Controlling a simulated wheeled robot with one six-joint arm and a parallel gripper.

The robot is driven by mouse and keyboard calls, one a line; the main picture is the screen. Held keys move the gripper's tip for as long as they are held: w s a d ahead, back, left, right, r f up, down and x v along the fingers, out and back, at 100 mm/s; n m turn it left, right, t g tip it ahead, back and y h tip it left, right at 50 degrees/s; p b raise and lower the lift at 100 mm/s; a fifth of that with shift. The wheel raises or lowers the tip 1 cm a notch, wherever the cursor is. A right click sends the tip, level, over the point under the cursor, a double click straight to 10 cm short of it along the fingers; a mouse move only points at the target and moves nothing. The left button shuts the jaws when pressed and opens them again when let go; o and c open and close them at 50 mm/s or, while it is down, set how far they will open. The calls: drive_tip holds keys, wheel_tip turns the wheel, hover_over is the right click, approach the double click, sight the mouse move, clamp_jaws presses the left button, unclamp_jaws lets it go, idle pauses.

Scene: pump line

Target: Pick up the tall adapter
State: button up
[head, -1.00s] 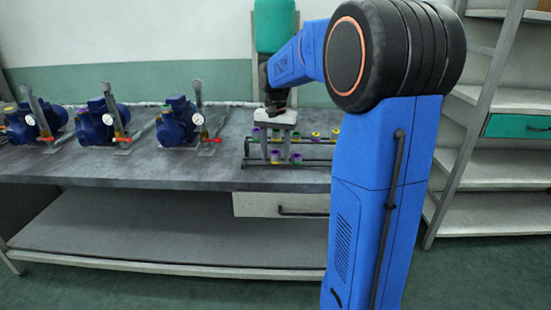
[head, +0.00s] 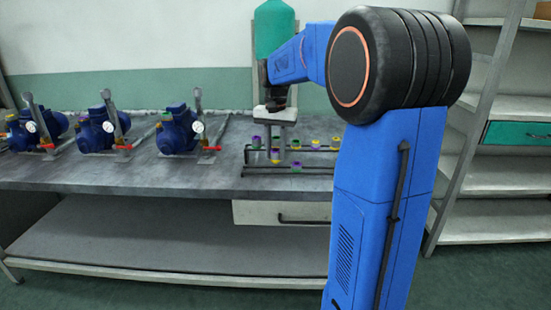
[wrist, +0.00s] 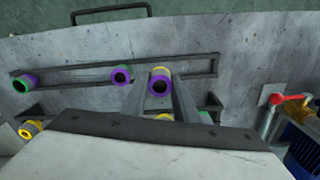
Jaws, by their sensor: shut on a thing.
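My gripper (head: 275,149) is above the rack on the bench, pointing down. Its two fingers (wrist: 152,98) are shut on a yellow-and-purple adapter (wrist: 160,82), which also shows between the fingertips in the head view (head: 275,157). Part of the adapter is hidden by the fingers. In the wrist view other adapters sit in the dark rack (wrist: 70,70): a green-and-purple one (wrist: 22,83) at the left and a purple one with green (wrist: 122,75) just left of the held one. I cannot tell their heights well.
Several blue pumps (head: 182,131) with gauges and levers stand on the bench left of the rack. A green canister-like shape (head: 273,30) is behind my arm. The bench top (head: 200,175) is clear in front of the pumps. Metal shelving (head: 490,190) stands at the right.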

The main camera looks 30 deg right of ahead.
drive_tip(key=s+a, duration=1)
drive_tip(key=s, duration=0.5)
idle(0.8)
